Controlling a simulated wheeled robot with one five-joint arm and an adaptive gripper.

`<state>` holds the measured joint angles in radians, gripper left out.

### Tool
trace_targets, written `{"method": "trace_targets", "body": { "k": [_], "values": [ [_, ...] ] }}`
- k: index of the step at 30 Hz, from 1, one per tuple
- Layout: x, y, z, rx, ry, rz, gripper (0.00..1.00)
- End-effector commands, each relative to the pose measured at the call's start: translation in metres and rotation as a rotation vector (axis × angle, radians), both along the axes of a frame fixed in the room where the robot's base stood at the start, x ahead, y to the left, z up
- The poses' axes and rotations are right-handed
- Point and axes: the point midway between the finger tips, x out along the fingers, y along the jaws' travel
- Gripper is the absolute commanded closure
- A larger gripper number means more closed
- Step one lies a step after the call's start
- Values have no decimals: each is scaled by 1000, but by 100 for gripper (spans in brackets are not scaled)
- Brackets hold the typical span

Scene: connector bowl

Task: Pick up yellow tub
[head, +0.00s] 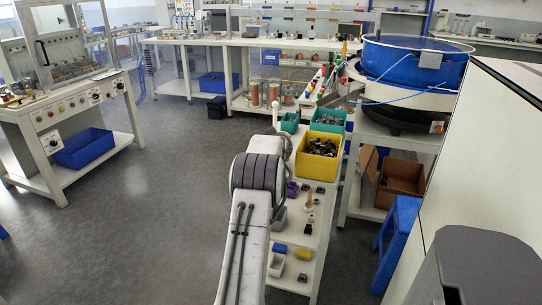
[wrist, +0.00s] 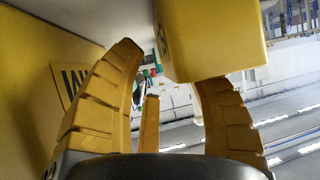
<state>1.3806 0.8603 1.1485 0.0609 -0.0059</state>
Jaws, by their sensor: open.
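A yellow bin (head: 316,168) full of dark parts stands on the white bench beside my arm in the head view. A much smaller yellow piece (head: 302,254) lies farther down the same bench. In the wrist view, my gripper (wrist: 165,70) has yellow ridged fingers spread apart, open and empty. A yellow box-like body (wrist: 212,40) hangs in from the top and covers the upper part of the right finger. A large yellow surface with a dark-lettered label (wrist: 30,90) fills the left side. I cannot tell which yellow thing is the tub. The head view does not show the fingers clearly.
Green bins (head: 327,121) stand behind the yellow bin. Small parts, a blue block (head: 280,248) and a white tray (head: 276,265) lie nearer. A blue bowl feeder (head: 415,62) and a blue stool (head: 398,240) stand to the right.

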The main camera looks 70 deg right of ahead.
Motion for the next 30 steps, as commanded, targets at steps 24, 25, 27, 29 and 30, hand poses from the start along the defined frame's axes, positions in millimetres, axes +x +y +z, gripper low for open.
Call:
{"method": "trace_targets", "body": {
  "k": [24,25,27,29,30],
  "values": [
    [7,-33,-19,1,0,1,53],
    [7,-33,-19,1,0,1,53],
    [7,-33,-19,1,0,1,53],
    [7,-33,-19,1,0,1,58],
    [7,-33,-19,1,0,1,62]
  ]
}}
